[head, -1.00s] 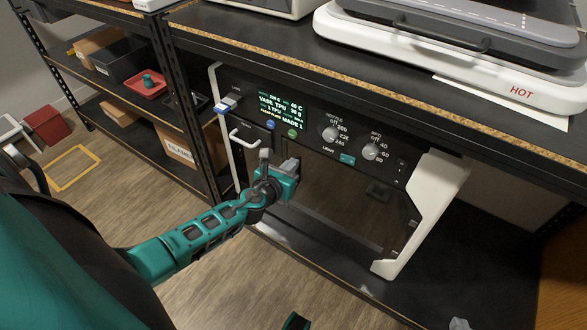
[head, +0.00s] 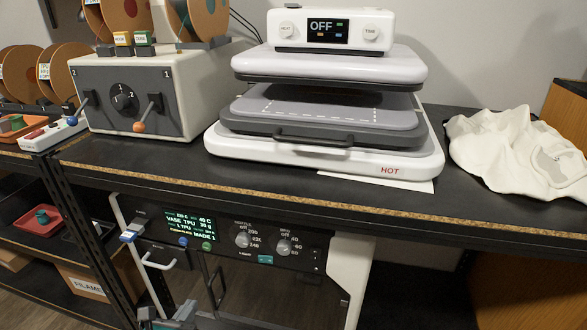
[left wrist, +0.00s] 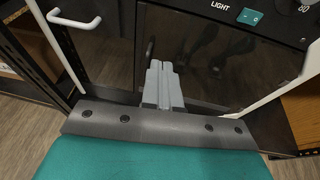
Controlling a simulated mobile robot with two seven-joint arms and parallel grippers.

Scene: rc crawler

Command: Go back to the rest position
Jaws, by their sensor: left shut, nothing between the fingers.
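My left gripper (head: 184,311) shows at the bottom edge of the head view, in front of the lower left part of the printer-like machine (head: 330,240). In the left wrist view its two grey fingers (left wrist: 162,84) are pressed together with nothing between them. They point at the machine's dark front window (left wrist: 215,60). I cannot tell the exact gap to that window. The machine's white handle (head: 159,262) is just above and left of the gripper, apart from it. My right gripper is not in view.
The machine sits on a shelf under a black worktop (head: 110,160). On top stand a heat press (head: 325,150) marked HOT, a grey control box (head: 135,95) with levers, and a white cloth (head: 515,155). A dark shelf post (head: 75,225) stands left of the machine.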

